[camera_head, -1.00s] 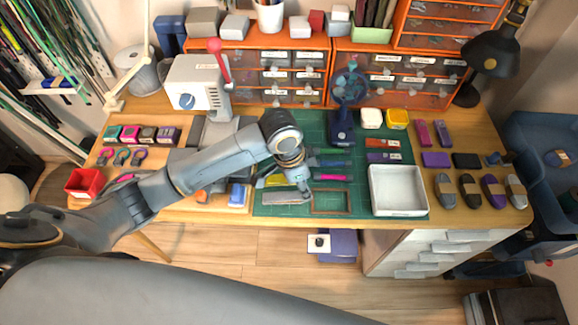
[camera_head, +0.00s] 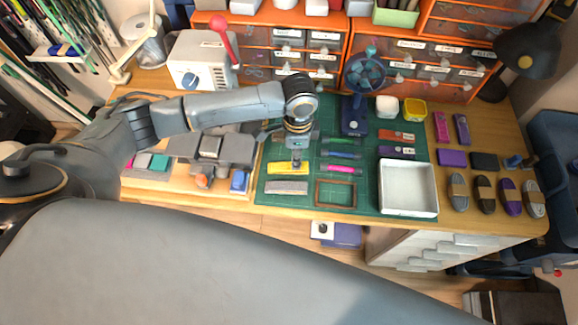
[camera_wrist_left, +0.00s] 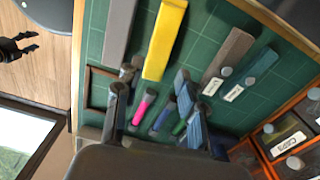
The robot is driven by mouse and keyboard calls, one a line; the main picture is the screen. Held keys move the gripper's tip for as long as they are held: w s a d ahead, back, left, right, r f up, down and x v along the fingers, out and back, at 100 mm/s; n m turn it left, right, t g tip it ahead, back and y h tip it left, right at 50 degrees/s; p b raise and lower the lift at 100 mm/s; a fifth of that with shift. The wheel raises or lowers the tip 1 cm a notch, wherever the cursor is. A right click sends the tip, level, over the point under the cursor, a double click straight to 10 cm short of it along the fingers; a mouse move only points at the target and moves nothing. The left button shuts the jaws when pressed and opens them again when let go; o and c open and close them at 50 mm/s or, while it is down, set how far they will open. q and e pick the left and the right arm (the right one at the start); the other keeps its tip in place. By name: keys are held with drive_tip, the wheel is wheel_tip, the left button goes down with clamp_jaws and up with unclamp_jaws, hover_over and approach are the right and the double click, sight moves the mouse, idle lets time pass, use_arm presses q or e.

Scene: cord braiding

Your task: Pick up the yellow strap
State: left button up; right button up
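The yellow strap (camera_head: 289,168) lies flat on the green cutting mat (camera_head: 360,175), just behind a grey strap (camera_head: 286,187). In the left wrist view the yellow strap (camera_wrist_left: 164,40) lies ahead of my fingers, with nothing between them. My left gripper (camera_head: 297,160) is over the strap's middle in the head view; its fingers (camera_wrist_left: 152,95) are spread apart and empty. A gap to the strap cannot be measured. A dark gripper (camera_wrist_left: 18,48), apparently my right one, is at the left wrist view's edge over the floor, fingers apart; it is away from the strap.
Pink, green and blue pen-like tools (camera_head: 341,155) lie just right of the yellow strap. A brown frame (camera_head: 336,193) and a white tray (camera_head: 408,188) are farther right. A fan (camera_head: 362,75) and orange drawers (camera_head: 300,45) stand behind.

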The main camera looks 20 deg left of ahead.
sight(289, 168)
use_arm(q)
wheel_tip(289, 168, down, 5)
drive_tip(key=shift+s+d+f+p, duration=0.1)
drive_tip(key=shift+s+d+p, duration=0.05)
drive_tip(key=shift+p, duration=0.25)
drive_tip(key=shift+c, duration=0.2)
drive_tip(key=c, duration=0.7)
drive_tip(key=shift+c, duration=0.2)
